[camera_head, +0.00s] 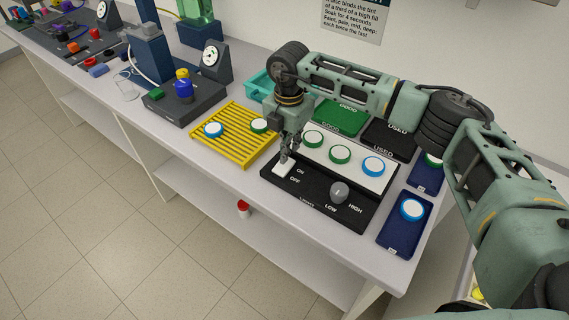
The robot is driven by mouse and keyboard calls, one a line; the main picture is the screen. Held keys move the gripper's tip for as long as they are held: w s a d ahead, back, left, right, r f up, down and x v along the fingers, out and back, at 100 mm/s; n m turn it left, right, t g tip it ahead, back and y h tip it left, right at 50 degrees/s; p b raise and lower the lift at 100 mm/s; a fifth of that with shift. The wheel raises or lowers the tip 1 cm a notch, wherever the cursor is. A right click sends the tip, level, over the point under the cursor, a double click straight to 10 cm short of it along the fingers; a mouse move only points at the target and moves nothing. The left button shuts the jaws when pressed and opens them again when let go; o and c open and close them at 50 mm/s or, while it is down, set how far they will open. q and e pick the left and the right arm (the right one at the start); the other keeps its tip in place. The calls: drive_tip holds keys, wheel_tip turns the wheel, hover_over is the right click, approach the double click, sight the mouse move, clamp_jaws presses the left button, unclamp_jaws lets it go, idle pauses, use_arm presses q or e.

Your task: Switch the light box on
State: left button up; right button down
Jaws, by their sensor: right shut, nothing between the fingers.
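The light box (318,207) is a black panel on the bench with a bright white top that bears two green-rimmed discs and a blue-rimmed disc. Its front has a white rocker switch (283,170) beside the ON and OFF labels, and a grey knob (339,192) between LOW and HIGH. My right gripper (285,157) is shut and empty, pointing down with its fingertips at the upper end of the switch. I cannot tell whether they touch it. The fingers hide part of the switch's far end. My left gripper is not in view.
A yellow slatted rack (225,151) with two discs stands left of the box. Green (338,121) and black (388,140) trays marked GOOD and USED lie behind. Dark blue trays (399,238) with discs stand at right. A teal bin (258,84) is partly hidden by my arm.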

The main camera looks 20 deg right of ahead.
drive_tip(key=shift+s+f+b, duration=0.1)
drive_tip(key=shift+f+b, duration=0.85)
drive_tip(key=shift+f, duration=0.35)
idle(1.0)
drive_tip(key=shift+r+p, duration=0.6)
drive_tip(key=shift+r, duration=0.2)
drive_tip(key=shift+r+p, duration=1.5)
drive_tip(key=shift+r, duration=1.25)
drive_tip(key=shift+f, duration=0.1)
